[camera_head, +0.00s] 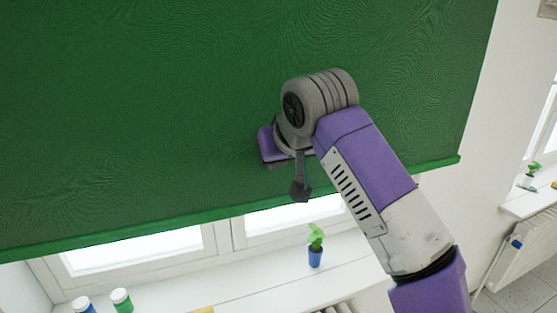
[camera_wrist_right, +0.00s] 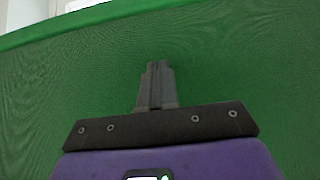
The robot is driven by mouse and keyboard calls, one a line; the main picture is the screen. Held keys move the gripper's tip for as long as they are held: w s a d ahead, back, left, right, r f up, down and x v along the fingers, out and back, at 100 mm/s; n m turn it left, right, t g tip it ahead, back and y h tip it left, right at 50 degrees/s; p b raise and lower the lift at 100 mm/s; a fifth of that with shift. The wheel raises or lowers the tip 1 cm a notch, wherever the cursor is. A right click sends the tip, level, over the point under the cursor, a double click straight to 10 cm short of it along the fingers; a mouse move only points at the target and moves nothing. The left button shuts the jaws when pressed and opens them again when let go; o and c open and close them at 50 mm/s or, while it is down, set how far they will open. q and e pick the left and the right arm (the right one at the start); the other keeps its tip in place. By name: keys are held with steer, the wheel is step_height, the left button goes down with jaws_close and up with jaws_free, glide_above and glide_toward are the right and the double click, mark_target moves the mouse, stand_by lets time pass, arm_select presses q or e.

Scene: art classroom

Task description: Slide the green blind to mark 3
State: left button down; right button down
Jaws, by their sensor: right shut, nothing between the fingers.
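The green blind (camera_head: 130,120) hangs over most of the window in the head view, with a brighter green bottom bar (camera_head: 150,230) running along its lower edge. It also fills most of the right wrist view (camera_wrist_right: 230,70), with its bottom bar (camera_wrist_right: 100,14) across the top. My right gripper (camera_head: 300,190) is in front of the blind, a little above the bar, and its shut fingers (camera_wrist_right: 157,68) hold nothing. I cannot tell whether the fingers touch the cloth. No numbered marks show. My left gripper is not in view.
A second window sill with a plant (camera_head: 530,172) and a radiator (camera_head: 520,250) stand at the right.

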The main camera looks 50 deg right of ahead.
step_height(320, 180, down, 24)
steer(key=b, duration=1.9)
steer(key=shift+w+d, duration=0.2)
steer(key=shift+w, duration=0.05)
steer(key=w+r+p+v, duration=0.1)
steer(key=p+v, duration=0.5)
steer(key=v, duration=0.7)
steer(key=shift+w+d+r+p, duration=0.25)
steer(key=shift+d+r+p, duration=0.05)
steer(key=shift+r, duration=0.25)
